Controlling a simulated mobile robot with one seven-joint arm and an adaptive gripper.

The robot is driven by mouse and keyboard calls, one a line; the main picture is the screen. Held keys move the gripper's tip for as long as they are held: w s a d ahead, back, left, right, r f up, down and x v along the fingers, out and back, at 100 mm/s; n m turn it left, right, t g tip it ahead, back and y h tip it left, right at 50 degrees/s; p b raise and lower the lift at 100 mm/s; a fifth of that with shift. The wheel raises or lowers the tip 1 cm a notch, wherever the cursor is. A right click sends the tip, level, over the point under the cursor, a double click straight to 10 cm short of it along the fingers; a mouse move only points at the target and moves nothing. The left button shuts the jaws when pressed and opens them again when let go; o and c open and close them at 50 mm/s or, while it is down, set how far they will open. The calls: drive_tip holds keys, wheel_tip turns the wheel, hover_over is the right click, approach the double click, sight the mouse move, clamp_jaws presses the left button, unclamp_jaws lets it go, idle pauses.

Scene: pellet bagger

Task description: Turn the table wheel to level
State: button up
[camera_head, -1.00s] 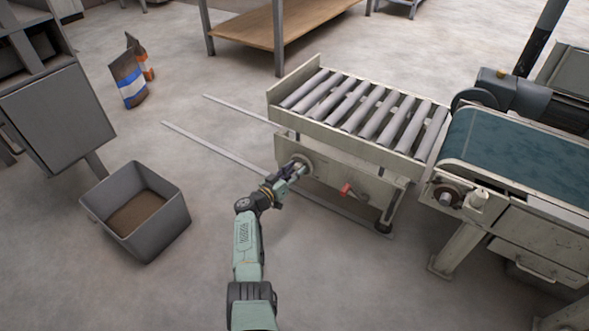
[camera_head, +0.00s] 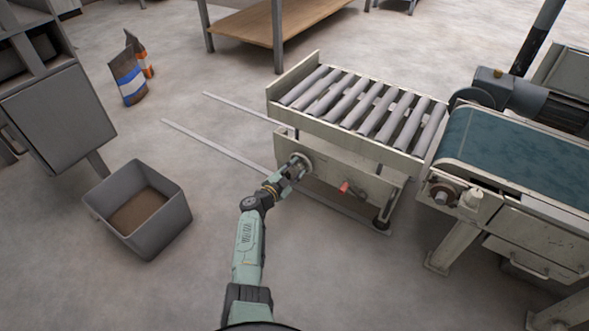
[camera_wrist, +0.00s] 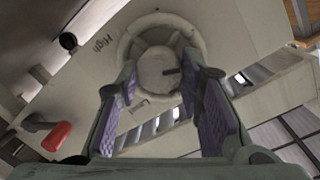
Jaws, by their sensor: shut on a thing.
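The table wheel (camera_head: 302,163) is a pale round handwheel on the side panel of the roller table (camera_head: 345,133). In the wrist view the wheel (camera_wrist: 160,45) fills the top middle, with a round hub and a small dark mark on it. The word "High" is printed on the panel beside its rim. My gripper (camera_head: 296,169) reaches the wheel from the front left. In the wrist view its two purple-padded fingers (camera_wrist: 160,78) lie on either side of the hub, shut on the wheel. The fingers partly hide the rim. I cannot tell whether the table is level.
A red-gripped lever (camera_head: 344,187) sticks out right of the wheel; its red grip also shows in the wrist view (camera_wrist: 57,136). A blue belt conveyor (camera_head: 515,150) adjoins on the right. A grey bin (camera_head: 175,222) stands left of my arm. Two floor rails (camera_head: 215,145) run left.

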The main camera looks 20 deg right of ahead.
drive_tip(key=m, duration=0.5)
drive_tip(key=shift+t+y+b, duration=0.3)
idle(0.5)
drive_tip(key=o, duration=1.2)
drive_tip(key=shift+s, duration=0.1)
drive_tip(key=shift+c, duration=0.2)
wheel_tip(320, 180, up, 10)
